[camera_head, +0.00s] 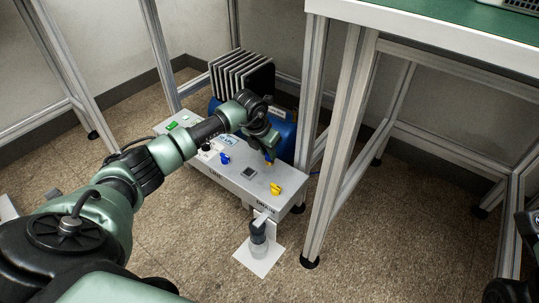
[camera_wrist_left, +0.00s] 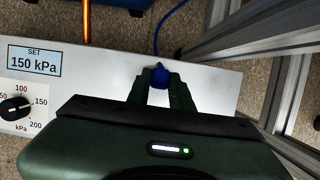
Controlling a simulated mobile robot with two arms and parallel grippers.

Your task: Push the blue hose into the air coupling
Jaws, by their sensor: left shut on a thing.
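My left gripper (camera_head: 268,158) reaches down over the right part of a light grey panel box (camera_head: 222,178). In the left wrist view, its two fingers (camera_wrist_left: 160,92) are shut on the blue end of the blue hose (camera_wrist_left: 160,74). The hose runs up from the fingers as a thin curved line to the top of that view. The fingers and gripper body hide what lies under the held end, so I cannot tell whether it touches anything. I cannot make out the air coupling in either view.
The box carries a blue knob (camera_head: 224,158), a yellow valve handle (camera_head: 276,189) and a dial (camera_wrist_left: 15,107) beside a 150 kPa label (camera_wrist_left: 34,62). A blue tank (camera_head: 284,133) and an orange pipe (camera_wrist_left: 86,22) are behind. A metal frame leg (camera_head: 313,190) stands close on the right.

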